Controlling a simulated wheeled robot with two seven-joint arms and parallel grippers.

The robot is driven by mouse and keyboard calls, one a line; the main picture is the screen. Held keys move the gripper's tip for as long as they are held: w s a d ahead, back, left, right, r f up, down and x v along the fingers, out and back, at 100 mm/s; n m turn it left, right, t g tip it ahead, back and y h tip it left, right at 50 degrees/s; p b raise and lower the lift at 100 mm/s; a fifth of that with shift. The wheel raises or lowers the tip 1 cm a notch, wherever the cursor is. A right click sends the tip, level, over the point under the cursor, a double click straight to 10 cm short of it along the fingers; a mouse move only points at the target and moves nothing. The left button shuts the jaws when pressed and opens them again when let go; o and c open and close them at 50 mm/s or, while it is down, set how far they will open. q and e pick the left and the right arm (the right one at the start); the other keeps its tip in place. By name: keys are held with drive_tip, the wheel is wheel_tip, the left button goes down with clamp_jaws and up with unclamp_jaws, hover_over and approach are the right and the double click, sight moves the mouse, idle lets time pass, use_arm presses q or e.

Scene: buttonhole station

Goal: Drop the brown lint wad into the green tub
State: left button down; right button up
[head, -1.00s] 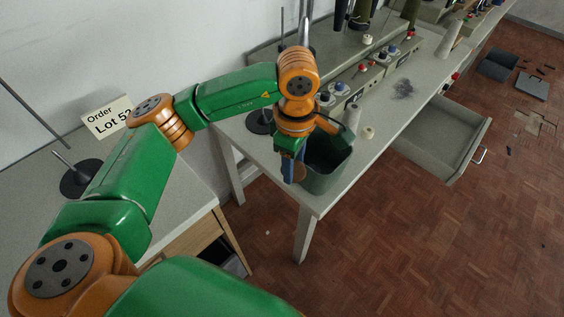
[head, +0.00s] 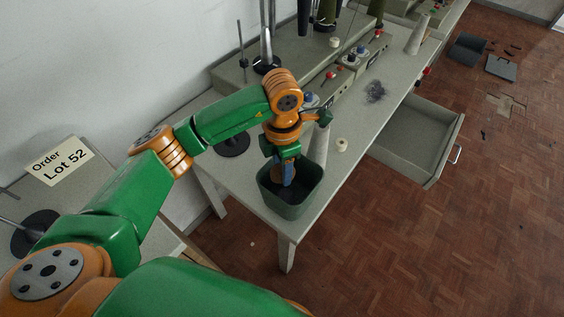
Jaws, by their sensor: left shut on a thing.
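The green tub (head: 288,211) stands on the near end of the grey worktable, its open top facing up. My left gripper (head: 284,184) points down over the tub's mouth, its blue fingers inside the rim outline. It is shut on the brown lint wad (head: 277,180), which shows only as a small brown patch beside the fingers, mostly hidden. I cannot tell how deep it sits in the tub. My right gripper is not in view.
A white cone (head: 319,147) and a small cream spool (head: 342,145) stand just right of the tub. Dark grey fluff (head: 376,91) lies farther along the worktable (head: 352,120). An open drawer (head: 415,140) juts out at the right. An order sign (head: 60,162) stands at left.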

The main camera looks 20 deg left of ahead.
use_arm(q)
drive_tip(key=shift+w+f, duration=0.1)
drive_tip(key=shift+w, duration=0.05)
drive_tip(key=shift+c, duration=1.4)
unclamp_jaws()
wheel_tip(320, 180, up, 7)
drive_tip(key=shift+r+b, duration=0.15)
drive_tip(key=shift+b, duration=0.2)
